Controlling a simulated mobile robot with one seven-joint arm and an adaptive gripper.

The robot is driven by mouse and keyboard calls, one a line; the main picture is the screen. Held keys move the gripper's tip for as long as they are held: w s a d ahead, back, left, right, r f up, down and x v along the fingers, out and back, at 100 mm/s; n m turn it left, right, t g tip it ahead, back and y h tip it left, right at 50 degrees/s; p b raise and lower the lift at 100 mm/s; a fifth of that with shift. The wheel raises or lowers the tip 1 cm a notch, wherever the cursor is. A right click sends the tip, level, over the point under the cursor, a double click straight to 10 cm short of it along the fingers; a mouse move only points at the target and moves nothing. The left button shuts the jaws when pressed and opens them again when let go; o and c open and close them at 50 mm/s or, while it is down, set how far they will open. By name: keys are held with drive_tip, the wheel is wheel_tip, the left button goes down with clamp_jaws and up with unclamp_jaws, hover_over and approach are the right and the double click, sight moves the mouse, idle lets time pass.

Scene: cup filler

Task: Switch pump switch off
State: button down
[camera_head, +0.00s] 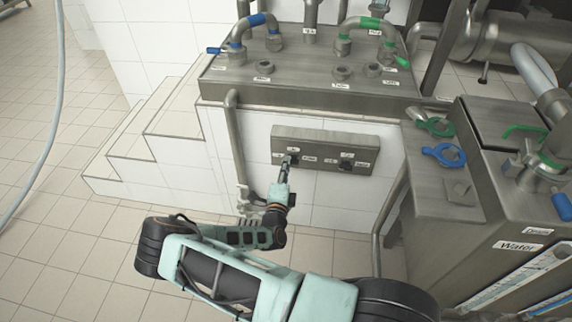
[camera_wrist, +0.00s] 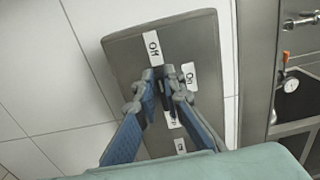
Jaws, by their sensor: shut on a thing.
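A grey metal switch panel (camera_head: 325,150) is mounted on the white tiled wall, with a dark switch at its left and another dark switch (camera_head: 346,163) at its right. My gripper (camera_head: 287,168) is at the left switch (camera_head: 292,158), its fingers closed around it. In the wrist view the panel (camera_wrist: 130,60) fills the middle, and my gripper (camera_wrist: 166,88) has a blue-padded finger on each side of the switch, which is mostly hidden. An "Off" label (camera_wrist: 152,48) is above the fingertips and an "On" label (camera_wrist: 190,75) to their right. I cannot read which switch is the pump's.
A steel counter (camera_head: 310,88) with blue- and green-handled pipes is above the panel. A vertical pipe (camera_head: 234,140) runs down left of my gripper. White steps (camera_head: 165,125) are at the left, and a steel machine (camera_head: 490,200) with blue and green valves at the right. Tiled floor is clear at left.

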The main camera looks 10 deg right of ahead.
drive_tip(key=shift+s+f, duration=0.1)
drive_tip(key=c, duration=2)
unclamp_jaws()
drive_tip(key=shift+c, duration=0.2)
drive_tip(key=v, duration=1.2)
